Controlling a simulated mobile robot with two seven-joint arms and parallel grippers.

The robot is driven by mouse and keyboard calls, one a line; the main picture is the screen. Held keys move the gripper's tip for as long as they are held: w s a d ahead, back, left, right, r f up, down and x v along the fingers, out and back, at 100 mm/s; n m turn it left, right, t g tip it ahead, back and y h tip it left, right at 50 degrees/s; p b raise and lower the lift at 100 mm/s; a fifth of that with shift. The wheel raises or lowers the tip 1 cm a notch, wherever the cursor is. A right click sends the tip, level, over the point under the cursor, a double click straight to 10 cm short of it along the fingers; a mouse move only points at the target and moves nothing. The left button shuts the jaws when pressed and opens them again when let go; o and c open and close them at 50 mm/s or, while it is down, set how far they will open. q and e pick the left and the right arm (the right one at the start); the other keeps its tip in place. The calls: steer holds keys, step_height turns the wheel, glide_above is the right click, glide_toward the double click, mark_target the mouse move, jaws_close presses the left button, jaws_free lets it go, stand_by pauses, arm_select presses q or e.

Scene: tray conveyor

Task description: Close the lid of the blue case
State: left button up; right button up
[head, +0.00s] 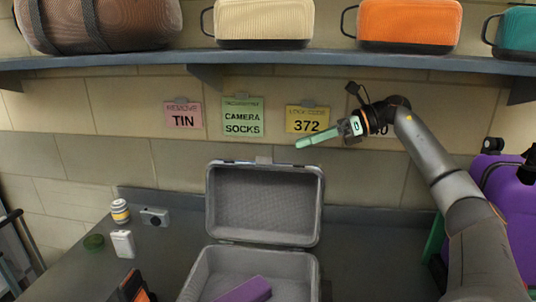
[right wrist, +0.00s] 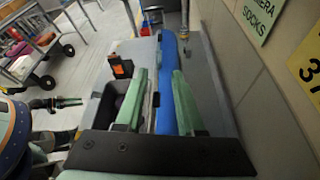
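The case stands open on the counter. Its raised lid (head: 265,200) leans back toward the wall, grey inside, and its base (head: 205,275) holds a purple object (head: 247,290). In the right wrist view the lid's outer side is blue (right wrist: 168,85). My right gripper (head: 300,143) is above and behind the lid's top right, fingers pointing left. In the right wrist view its two green fingers (right wrist: 158,95) are apart, empty, with the lid in view below and between them. A small dark and green shape (right wrist: 68,103) may be my left gripper; its fingers are unclear.
A yellow-banded jar (head: 120,211), a small grey camera (head: 155,217), a white box (head: 122,244) and a green disc (head: 94,242) lie left of the case. An orange and black object (head: 132,289) is nearer. A shelf (head: 130,60) with bags runs above. A purple suitcase (head: 505,200) stands right.

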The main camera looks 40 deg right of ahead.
steer(key=p+x, duration=0.1)
steer(key=x, duration=0.9)
jaws_close()
stand_by(1.2)
